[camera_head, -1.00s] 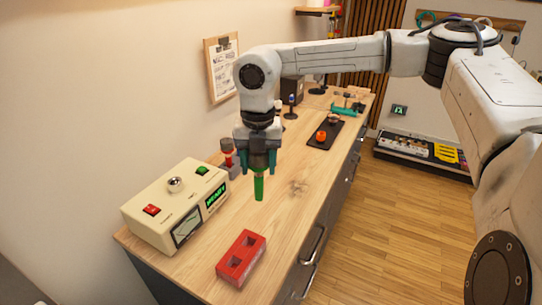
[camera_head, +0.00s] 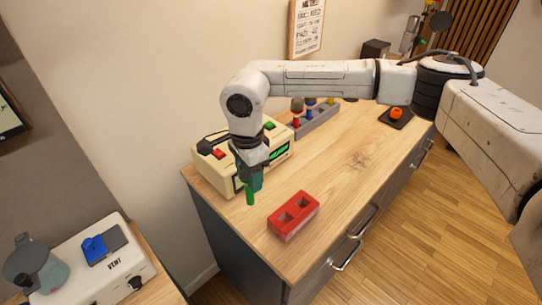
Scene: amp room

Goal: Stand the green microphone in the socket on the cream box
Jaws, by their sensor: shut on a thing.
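My gripper (camera_head: 254,182) is shut on the green microphone (camera_head: 250,195), whose green handle points down below the fingers. The rest of the microphone is hidden by the gripper. The cream box (camera_head: 222,173) stands at the near left end of the wooden counter, against the wall, with a red switch, a green switch and a lit green display. My gripper and the handle are in front of the box in the picture. I cannot tell how far apart they are. The socket on the box's top is hidden behind my arm.
A red block (camera_head: 293,216) with two square holes lies right of the microphone. A grey rack (camera_head: 318,122) with several microphones stands behind the box. An orange object (camera_head: 396,113) sits on a dark mat. The counter's middle is clear.

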